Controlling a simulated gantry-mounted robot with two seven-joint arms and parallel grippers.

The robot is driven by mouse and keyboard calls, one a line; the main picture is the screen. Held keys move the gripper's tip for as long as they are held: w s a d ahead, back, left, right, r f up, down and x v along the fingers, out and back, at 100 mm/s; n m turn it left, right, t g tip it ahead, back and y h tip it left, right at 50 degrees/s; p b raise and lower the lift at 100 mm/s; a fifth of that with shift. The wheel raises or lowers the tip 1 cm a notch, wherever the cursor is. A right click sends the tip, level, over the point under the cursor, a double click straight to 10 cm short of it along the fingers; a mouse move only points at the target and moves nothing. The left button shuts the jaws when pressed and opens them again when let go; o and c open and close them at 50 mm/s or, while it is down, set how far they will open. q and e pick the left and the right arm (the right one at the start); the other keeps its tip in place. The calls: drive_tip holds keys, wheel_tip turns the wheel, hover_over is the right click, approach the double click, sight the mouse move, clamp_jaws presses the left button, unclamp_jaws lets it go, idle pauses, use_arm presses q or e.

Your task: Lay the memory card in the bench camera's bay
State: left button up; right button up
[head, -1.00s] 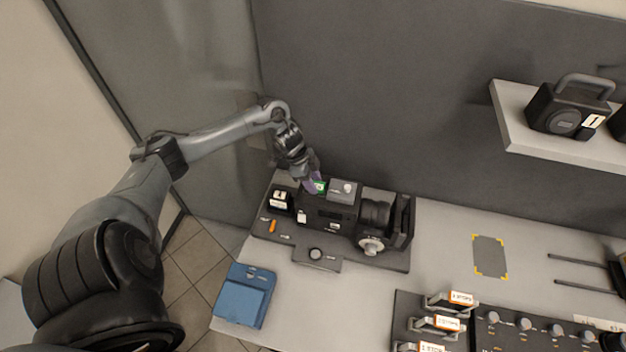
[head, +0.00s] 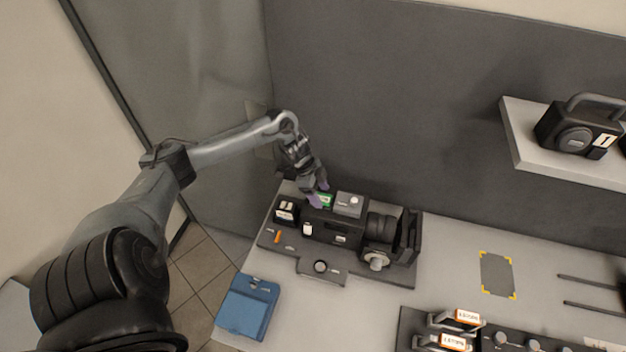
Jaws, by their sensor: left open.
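The bench camera (head: 328,230) is a black body with a lens at its right, standing on a dark base plate at the back of the bench. A small green piece (head: 325,199), apparently the memory card, shows on top of the camera, left of a grey block. My left gripper (head: 319,194) points down over it. My right gripper is not in view.
A blue box (head: 248,307) lies at the bench's front left. A yellow-cornered grey patch (head: 497,275) lies to the right. A rack with orange-labelled holders (head: 455,342) is at the front. A shelf (head: 530,159) carries a black handled device (head: 577,130).

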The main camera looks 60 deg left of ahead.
use_arm(q)
drive_tip(key=v, duration=1.1)
drive_tip(key=shift+r+b, duration=0.25)
drive_tip(key=shift+b, duration=0.2)
